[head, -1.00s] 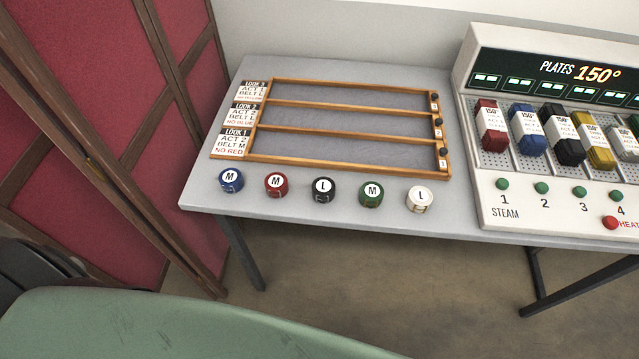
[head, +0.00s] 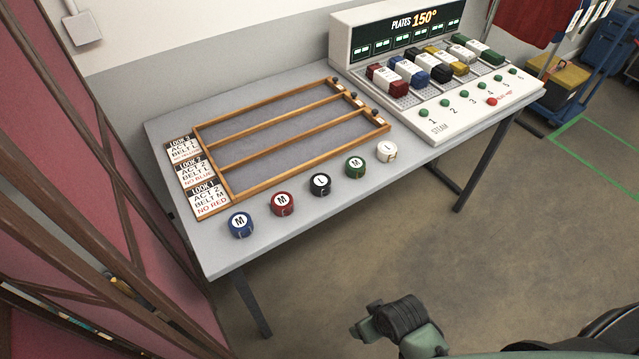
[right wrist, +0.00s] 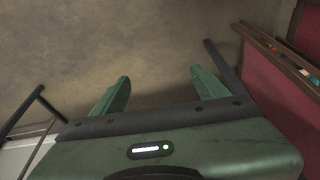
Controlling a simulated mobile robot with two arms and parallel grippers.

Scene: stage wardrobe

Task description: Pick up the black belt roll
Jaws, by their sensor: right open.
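The black belt roll (head: 320,190) stands on the grey table (head: 300,222) near its front edge, with a white round label on top. It is the middle one of a row of rolls, between a red roll (head: 282,209) and a green roll (head: 354,172). In the right wrist view my right gripper (right wrist: 161,73) is open and empty, with its two green fingers apart over bare floor. The belt roll does not show in that view. Part of my arm shows at the bottom right of the head view, well away from the roll. My left gripper is not in view.
A blue roll (head: 241,231) and a white roll (head: 387,155) end the row. Behind it lies a wooden-railed rack (head: 300,142) with look cards. A plate steamer (head: 455,115) stands at the back right. A red folding screen (head: 75,215) is close on the left. The floor in front is clear.

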